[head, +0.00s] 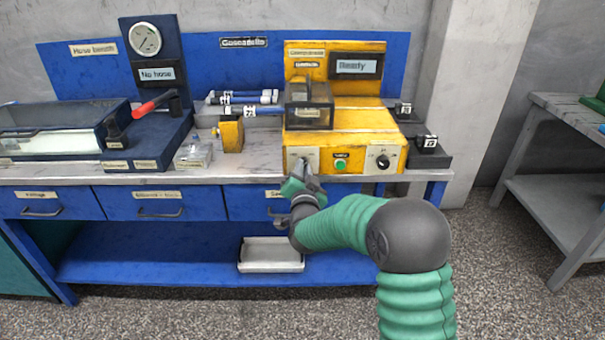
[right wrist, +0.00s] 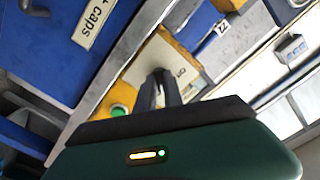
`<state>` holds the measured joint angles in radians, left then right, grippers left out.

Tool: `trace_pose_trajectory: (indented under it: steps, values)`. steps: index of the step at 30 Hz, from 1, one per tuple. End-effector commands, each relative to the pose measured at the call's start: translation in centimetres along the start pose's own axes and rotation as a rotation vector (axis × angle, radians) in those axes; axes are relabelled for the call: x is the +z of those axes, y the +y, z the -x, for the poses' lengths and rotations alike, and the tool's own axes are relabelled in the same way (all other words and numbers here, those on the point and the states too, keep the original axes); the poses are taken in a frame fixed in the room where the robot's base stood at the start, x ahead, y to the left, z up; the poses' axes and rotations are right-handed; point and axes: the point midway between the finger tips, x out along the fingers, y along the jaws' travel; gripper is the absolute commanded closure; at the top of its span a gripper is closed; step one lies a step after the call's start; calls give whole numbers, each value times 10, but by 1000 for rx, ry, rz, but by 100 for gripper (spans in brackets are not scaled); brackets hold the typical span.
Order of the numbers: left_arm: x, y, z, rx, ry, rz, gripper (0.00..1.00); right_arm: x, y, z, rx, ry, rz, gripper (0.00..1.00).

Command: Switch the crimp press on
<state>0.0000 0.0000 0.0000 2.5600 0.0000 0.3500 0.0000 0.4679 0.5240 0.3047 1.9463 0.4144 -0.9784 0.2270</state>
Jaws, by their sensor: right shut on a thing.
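The crimp press (head: 330,122) is the yellow machine at the right end of the blue bench. Its display (head: 357,66) reads "Ready". Its front has a pale switch plate (head: 294,155) at the left, a green button (head: 340,165) in the middle and a black dial (head: 382,162) at the right. My right gripper (head: 306,167) is at the switch plate, shut on the switch there, which the fingers hide. In the right wrist view the closed fingers (right wrist: 165,84) meet the pale plate (right wrist: 157,57), beside a label that seems to read "ON". My left gripper is not in view.
Drawers (head: 158,204) lie under the bench top. A white tray (head: 271,254) lies on the lower shelf.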

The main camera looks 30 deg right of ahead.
Motion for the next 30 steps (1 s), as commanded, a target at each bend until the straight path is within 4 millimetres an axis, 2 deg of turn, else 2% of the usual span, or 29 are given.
trace_pose_trajectory:
  steps: [9,26,27,30]
  values:
    - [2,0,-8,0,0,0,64,-1,5,0,7,4,-141,100]
    - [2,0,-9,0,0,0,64,-2,6,0,11,5,-175,100]
    - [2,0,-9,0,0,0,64,-2,7,0,11,5,-175,86]
    - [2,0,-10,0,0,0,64,-2,6,0,10,4,-174,72]
